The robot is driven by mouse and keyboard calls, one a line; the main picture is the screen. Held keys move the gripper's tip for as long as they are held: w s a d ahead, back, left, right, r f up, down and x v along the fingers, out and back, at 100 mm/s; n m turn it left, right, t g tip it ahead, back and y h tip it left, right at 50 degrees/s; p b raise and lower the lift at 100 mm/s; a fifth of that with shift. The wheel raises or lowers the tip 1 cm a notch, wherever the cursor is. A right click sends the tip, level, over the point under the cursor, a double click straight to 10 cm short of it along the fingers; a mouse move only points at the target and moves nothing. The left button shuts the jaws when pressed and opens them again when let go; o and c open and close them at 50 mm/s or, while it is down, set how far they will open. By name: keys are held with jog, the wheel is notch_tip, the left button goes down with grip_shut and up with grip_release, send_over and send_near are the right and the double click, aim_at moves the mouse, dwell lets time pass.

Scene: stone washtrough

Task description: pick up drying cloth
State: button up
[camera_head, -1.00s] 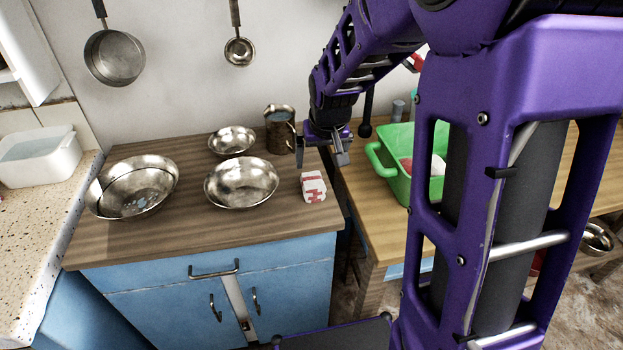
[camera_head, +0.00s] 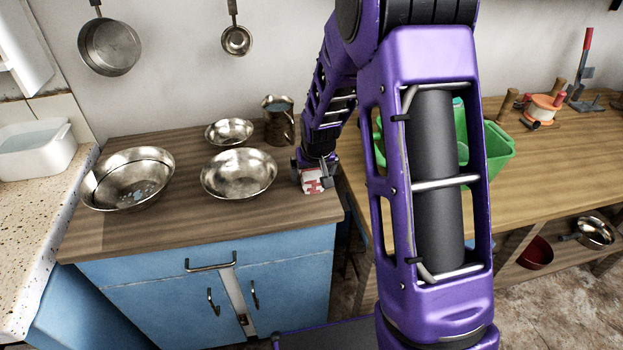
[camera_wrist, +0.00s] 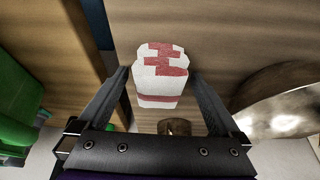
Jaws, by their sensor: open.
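The drying cloth (camera_head: 316,184) is a small folded white bundle with red bands, lying near the right edge of the brown counter top. It also shows in the wrist view (camera_wrist: 160,78), ahead of and between the finger lines. My gripper (camera_head: 314,172) is right over the cloth in the head view and hides part of it. In the wrist view my gripper (camera_wrist: 163,88) is open, one finger on each side of the cloth with gaps visible. I cannot tell how deep the fingers reach around it.
A metal bowl (camera_head: 238,174) stands left of the cloth, with a larger bowl (camera_head: 128,179) and a smaller bowl (camera_head: 229,131) beyond. A metal jug (camera_head: 279,122) stands behind. A green tub (camera_head: 497,150) is on the lighter wooden table (camera_head: 545,185) at right.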

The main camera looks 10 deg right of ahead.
aim_at(312, 173)
jog(key=c, duration=1.3)
jog(key=shift+o, duration=0.2)
notch_tip(312, 173, up, 10)
jog(key=shift+f+p, duration=0.1)
jog(key=shift+p, duration=0.65)
